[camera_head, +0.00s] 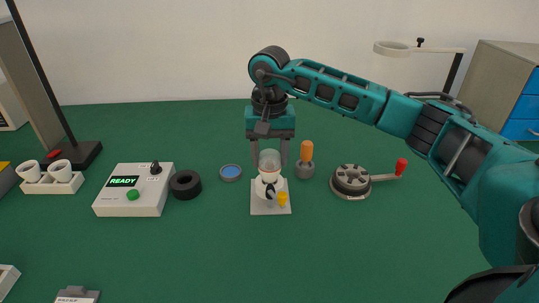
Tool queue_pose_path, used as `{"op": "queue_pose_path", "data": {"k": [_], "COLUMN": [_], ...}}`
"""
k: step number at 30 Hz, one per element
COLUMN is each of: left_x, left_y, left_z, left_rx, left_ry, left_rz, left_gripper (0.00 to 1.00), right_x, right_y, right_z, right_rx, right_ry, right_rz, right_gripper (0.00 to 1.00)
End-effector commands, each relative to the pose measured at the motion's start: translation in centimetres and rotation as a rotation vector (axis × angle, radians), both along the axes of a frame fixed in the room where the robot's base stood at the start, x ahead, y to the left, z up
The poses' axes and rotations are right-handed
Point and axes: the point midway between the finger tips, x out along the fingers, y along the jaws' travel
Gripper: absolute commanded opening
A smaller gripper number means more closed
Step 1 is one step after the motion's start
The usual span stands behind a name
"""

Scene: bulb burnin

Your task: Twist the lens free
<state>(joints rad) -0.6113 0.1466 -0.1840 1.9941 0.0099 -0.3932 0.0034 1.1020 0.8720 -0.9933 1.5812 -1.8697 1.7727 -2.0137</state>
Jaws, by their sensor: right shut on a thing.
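The lens (269,160) appears as a pale, translucent cup shape on top of a small white fixture (258,206) with a square base plate. A dark knob and a yellow part sit at the front of the fixture. My right gripper (269,157) reaches down from above, its two grey fingers on either side of the lens and shut on it. The lens is upright and looks seated on the fixture; I cannot tell whether it is loose. My left gripper is not in view.
Left of the fixture are a blue-topped disc (230,172), a black ring (185,184) and a white box (130,199) reading READY. Close on the right stand an orange-handled tool (306,152) and a round device (351,181) with a red-knobbed crank. The front of the green table is mostly clear.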

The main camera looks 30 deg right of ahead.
Motion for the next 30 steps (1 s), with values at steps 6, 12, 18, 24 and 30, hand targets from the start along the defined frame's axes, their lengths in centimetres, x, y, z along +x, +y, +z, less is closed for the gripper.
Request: {"op": "queue_pose_path", "data": {"k": [6, 12, 18, 24, 30], "left_x": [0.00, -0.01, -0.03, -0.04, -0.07], "left_y": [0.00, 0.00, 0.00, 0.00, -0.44], "left_z": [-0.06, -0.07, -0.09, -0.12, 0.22], "left_rx": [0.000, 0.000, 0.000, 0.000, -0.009], "left_ry": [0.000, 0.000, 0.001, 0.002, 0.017], "left_rz": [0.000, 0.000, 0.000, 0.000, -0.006], "left_gripper": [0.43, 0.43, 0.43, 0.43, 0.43], "right_x": [0.00, 0.01, 0.01, 0.01, 0.02], "right_y": [0.00, 0.01, 0.01, 0.02, 0.02], "right_z": [0.03, 0.02, 0.01, 0.00, 0.15], "right_rx": [0.001, 0.001, 0.001, 0.001, 0.000], "right_ry": [-0.001, -0.001, -0.001, -0.001, -0.001], "right_rz": [0.037, 0.035, 0.034, 0.034, 0.034], "right_gripper": [0.26, 0.66, 0.83, 0.83, 0.83]}}
